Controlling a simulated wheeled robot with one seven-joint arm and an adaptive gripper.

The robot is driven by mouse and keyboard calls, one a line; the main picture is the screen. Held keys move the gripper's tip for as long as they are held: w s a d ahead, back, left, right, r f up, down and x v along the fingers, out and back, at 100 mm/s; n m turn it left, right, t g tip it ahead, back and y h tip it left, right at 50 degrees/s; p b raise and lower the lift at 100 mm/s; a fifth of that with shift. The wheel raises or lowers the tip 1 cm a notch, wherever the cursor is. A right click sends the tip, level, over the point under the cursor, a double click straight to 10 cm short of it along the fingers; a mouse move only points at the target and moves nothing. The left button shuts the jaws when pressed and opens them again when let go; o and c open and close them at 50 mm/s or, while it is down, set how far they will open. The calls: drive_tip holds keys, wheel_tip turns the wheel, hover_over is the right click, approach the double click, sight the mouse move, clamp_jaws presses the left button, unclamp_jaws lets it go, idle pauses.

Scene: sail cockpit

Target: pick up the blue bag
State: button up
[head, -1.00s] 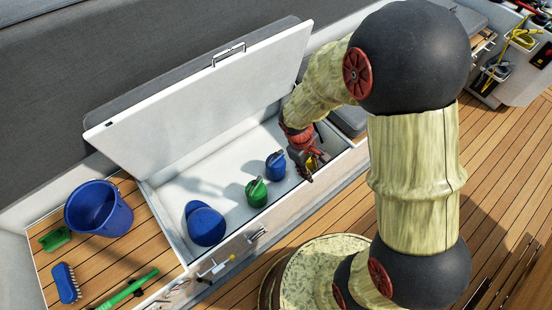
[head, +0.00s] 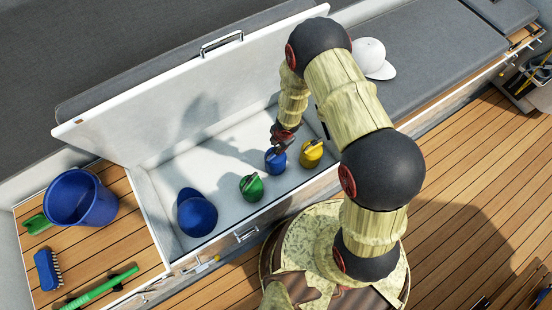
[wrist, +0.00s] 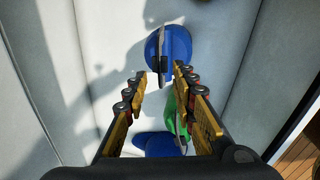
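The blue bag (head: 275,162) is a small rounded bag with a dark strap across its top. It sits on the white floor of the open locker (head: 232,150), between a green bag and a yellow bag. In the wrist view the blue bag (wrist: 176,48) lies just beyond my fingertips. My gripper (wrist: 161,75) is open and empty, its two fingers spread apart. In the head view my gripper (head: 282,141) hangs pointing down just above and behind the blue bag, partly overlapping its top. Whether it touches the bag cannot be told.
The green bag (head: 251,187), yellow bag (head: 311,154) and a blue cap (head: 196,214) share the locker. The raised white lid (head: 170,100) stands behind. A blue bucket (head: 80,199), brush (head: 47,270) and green scoop (head: 38,224) are on the left deck. A white cap (head: 372,58) lies on the cushion.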

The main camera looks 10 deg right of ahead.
sight(275, 151)
drive_tip(key=f+b, duration=0.1)
drive_tip(key=f, duration=0.1)
drive_tip(key=w+f+b, duration=0.1)
drive_tip(key=f, duration=0.2)
drive_tip(key=f+b, duration=0.2)
drive_tip(key=shift+w+a+f, duration=0.2)
drive_tip(key=shift+a+f, duration=0.15)
drive_tip(key=shift+a, duration=0.05)
drive_tip(key=shift+r, duration=0.1)
drive_tip(key=c, duration=0.3)
clamp_jaws()
idle(0.5)
